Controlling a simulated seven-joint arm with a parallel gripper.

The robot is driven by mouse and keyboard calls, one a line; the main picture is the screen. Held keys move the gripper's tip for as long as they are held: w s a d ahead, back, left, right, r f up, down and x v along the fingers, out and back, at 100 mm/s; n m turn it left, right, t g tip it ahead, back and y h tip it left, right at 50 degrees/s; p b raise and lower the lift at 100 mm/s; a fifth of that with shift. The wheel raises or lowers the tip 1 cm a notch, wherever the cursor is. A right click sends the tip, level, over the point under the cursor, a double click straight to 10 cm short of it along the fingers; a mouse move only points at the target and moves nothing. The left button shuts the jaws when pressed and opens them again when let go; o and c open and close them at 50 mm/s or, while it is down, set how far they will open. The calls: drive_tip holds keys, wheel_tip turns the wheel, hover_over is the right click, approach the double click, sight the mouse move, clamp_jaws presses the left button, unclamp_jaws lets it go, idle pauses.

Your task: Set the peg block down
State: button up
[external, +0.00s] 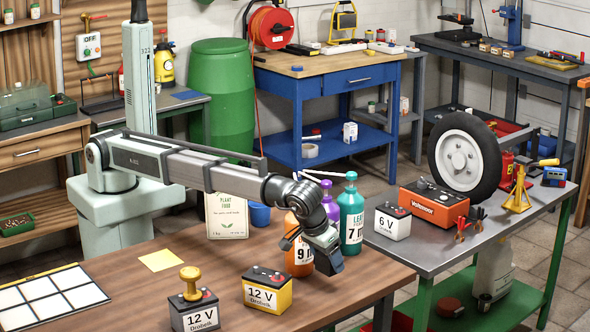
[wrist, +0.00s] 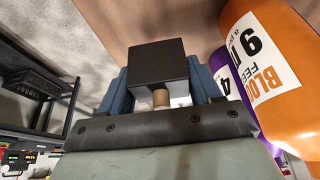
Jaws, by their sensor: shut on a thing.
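The peg block is a dark square block (wrist: 158,62) with a short tan peg (wrist: 160,98), seen in the wrist view. My gripper (wrist: 160,88) is shut on it, with a blue finger on each side. In the external view my gripper (external: 328,262) points down close to the wooden table (external: 160,225), just right of the yellow 12 V battery and in front of the bottles. The block is hard to make out there. I cannot tell whether its underside touches the table.
The orange bottle (external: 299,250) stands close beside my gripper, with the purple bottle (external: 331,205) and teal bottle (external: 351,215) behind. The yellow 12 V battery (external: 267,290) and grey 12 V battery (external: 195,312) stand to the left. The table's right edge is close.

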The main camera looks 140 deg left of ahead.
sight(327, 290)
drive_tip(key=shift+f, duration=2.8)
drive_tip(key=shift+f, duration=0.1)
drive_tip(key=o, duration=1.2)
drive_tip(key=v, duration=1.2)
drive_tip(key=shift+d, duration=0.1)
